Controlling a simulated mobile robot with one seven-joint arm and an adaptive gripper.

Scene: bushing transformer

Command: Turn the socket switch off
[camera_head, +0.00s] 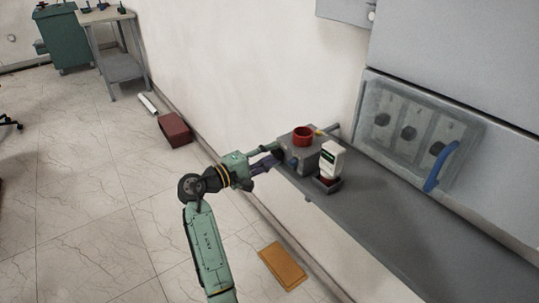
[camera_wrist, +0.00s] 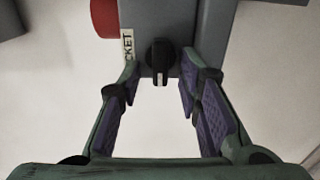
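The grey socket box (camera_head: 300,158) stands on the narrow grey shelf by the wall. A black rotary switch (camera_wrist: 160,58) with a pale pointer mark faces my wrist camera; the mark points down in that view. A white label (camera_wrist: 128,45) beside it shows the letters "CKET", the rest cut off or hidden. My gripper (camera_head: 271,161) is in front of the box. In the wrist view my gripper (camera_wrist: 160,92) is open, with purple-padded fingers on either side of the switch and visible gaps to it. Whether the fingertips reach past the knob is unclear.
A red round part (camera_head: 303,137) sits on the box. A white device (camera_head: 333,160) stands just right of it. The shelf (camera_head: 400,220) continues clear to the right, below a covered panel of dark knobs (camera_head: 408,131) with a blue handle (camera_head: 441,167).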

